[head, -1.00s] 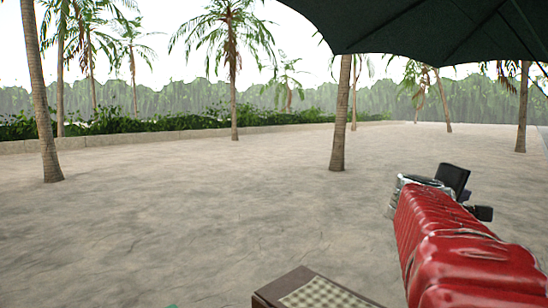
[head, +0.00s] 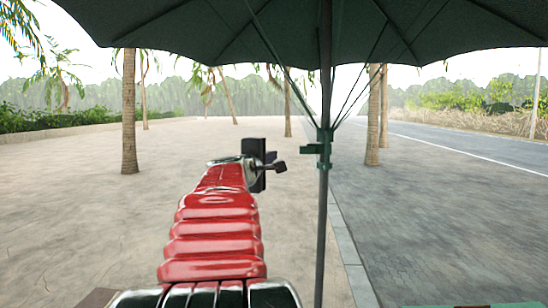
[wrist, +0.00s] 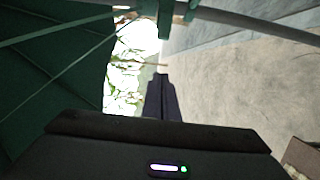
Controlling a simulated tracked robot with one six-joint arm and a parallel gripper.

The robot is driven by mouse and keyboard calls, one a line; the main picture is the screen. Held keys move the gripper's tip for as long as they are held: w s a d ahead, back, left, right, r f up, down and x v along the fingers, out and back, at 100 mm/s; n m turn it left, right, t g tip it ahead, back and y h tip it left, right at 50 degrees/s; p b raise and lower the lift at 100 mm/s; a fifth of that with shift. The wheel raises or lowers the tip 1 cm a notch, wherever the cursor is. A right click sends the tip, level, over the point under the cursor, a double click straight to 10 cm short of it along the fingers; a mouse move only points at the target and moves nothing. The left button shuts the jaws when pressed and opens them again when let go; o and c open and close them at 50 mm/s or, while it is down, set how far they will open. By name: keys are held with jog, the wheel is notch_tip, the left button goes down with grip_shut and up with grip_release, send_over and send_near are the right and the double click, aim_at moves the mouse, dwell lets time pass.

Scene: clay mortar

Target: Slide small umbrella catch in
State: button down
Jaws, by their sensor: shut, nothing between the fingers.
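A dark green umbrella (head: 225,28) spans the top of the head view, open, on a dark upright pole (head: 322,230). A green runner (head: 324,143) sits on the pole under the ribs. A small green tab, which looks like the catch (head: 309,149), sticks out from its left side. The wrist view shows the canopy (wrist: 50,75) at the left and green fittings (wrist: 183,8) at the top. My gripper (head: 276,167) is left of the pole and slightly below the tab, apart from both. In the wrist view my gripper (wrist: 161,80) is shut and empty.
Sandy ground (head: 70,210) lies open at the left, with several palm trunks (head: 129,120) behind. A paved strip (head: 440,210) and road lie at the right. A green edge (head: 480,304) shows at the bottom right. A checked surface (wrist: 303,155) shows in the wrist view.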

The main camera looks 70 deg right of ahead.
aim_at(308, 150)
jog(key=s+d, duration=0.4)
jog(key=d, duration=0.6)
dwell(0.3)
dwell(0.4)
